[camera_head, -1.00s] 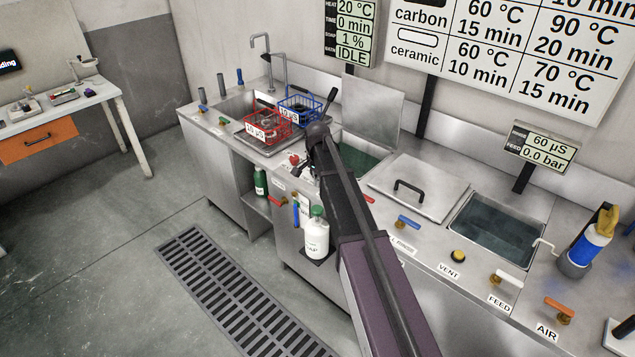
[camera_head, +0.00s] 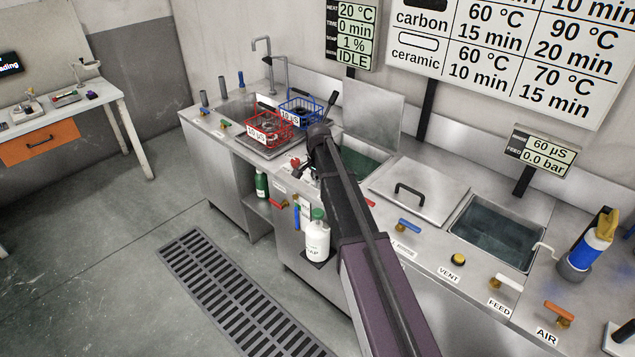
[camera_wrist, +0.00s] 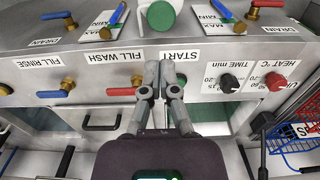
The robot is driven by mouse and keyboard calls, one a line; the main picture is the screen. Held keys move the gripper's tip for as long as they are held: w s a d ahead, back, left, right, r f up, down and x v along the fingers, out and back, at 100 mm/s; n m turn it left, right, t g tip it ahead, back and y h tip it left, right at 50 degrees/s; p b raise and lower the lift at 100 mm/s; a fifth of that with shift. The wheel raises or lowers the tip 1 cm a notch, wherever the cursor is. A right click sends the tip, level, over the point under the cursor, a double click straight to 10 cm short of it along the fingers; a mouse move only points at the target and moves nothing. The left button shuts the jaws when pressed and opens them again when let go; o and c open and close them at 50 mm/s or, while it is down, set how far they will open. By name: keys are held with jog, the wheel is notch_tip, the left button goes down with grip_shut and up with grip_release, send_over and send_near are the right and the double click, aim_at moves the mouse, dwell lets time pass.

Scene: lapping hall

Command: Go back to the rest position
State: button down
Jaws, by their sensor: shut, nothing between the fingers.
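My gripper (camera_wrist: 159,72) shows in the wrist view with its two grey fingers together and nothing between them. Its fingertips are over the front control panel of the steel wash bench, close to the START label (camera_wrist: 181,56) and the FILL WASH label (camera_wrist: 116,58). I cannot tell whether they touch the panel. In the head view my arm reaches out across the bench front, and its own links hide the gripper. A white bottle with a green cap (camera_head: 318,214) stands at the bench front beside my arm; the green cap (camera_wrist: 160,15) also shows beyond the fingertips.
A red basket (camera_head: 268,129) and a blue basket (camera_head: 300,110) are at the sink end. A raised lid (camera_head: 372,113) stands behind my arm; a closed lid (camera_head: 418,187) and an open water tank (camera_head: 497,233) lie right. The floor left of the drain grate (camera_head: 235,295) is clear.

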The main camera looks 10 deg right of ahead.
jog(key=s+n, duration=1)
jog(key=s, duration=1.8)
jog(key=shift+a+n, duration=0.3)
jog(key=shift+n, duration=0.1)
notch_tip(320, 180, up, 3)
jog(key=m+p, duration=0.3)
jog(key=m, duration=0.8)
send_over(318, 212)
jog(key=shift+w+f, duration=0.15)
jog(key=shift+f+b, duration=0.15)
jog(key=shift+b, duration=0.2)
notch_tip(318, 212, down, 14)
jog(key=b, duration=1.3)
jog(key=shift+b, duration=0.35)
